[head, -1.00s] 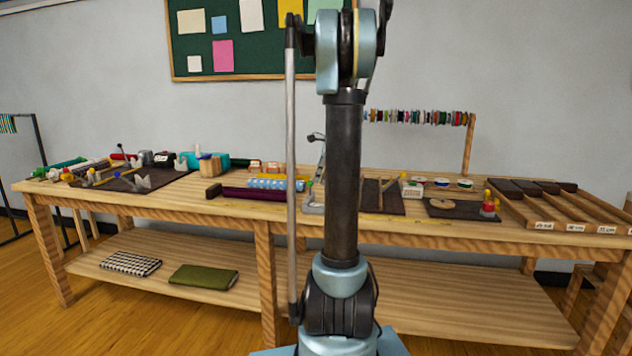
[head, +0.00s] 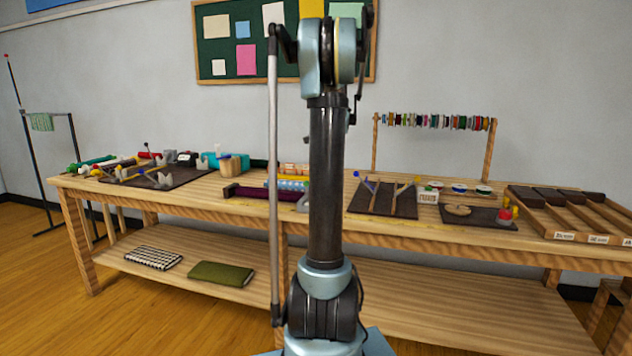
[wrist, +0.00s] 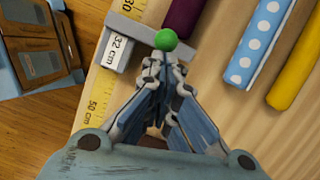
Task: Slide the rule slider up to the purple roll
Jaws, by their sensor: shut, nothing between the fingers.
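In the wrist view, the rule slider is a grey crossbar with a white "32 cm" label (wrist: 118,52) and a green ball knob (wrist: 166,40). It straddles the yellow rule (wrist: 88,103). The purple roll's end (wrist: 186,18) lies just beyond the crossbar, very close; I cannot tell whether they touch. My gripper (wrist: 163,62) is shut and empty, its fingertips right at the near side of the knob. In the head view, the purple roll (head: 258,194) lies on the bench and the grey slider (head: 303,204) is mostly hidden behind my arm. My gripper is hidden there.
A blue dotted roll (wrist: 250,62) and a yellow roll (wrist: 298,78) lie right of the purple one. Dark mats with tools (head: 383,200) lie to the right on the bench. Bare wood shows beside the rule. A lower shelf (head: 400,290) runs underneath.

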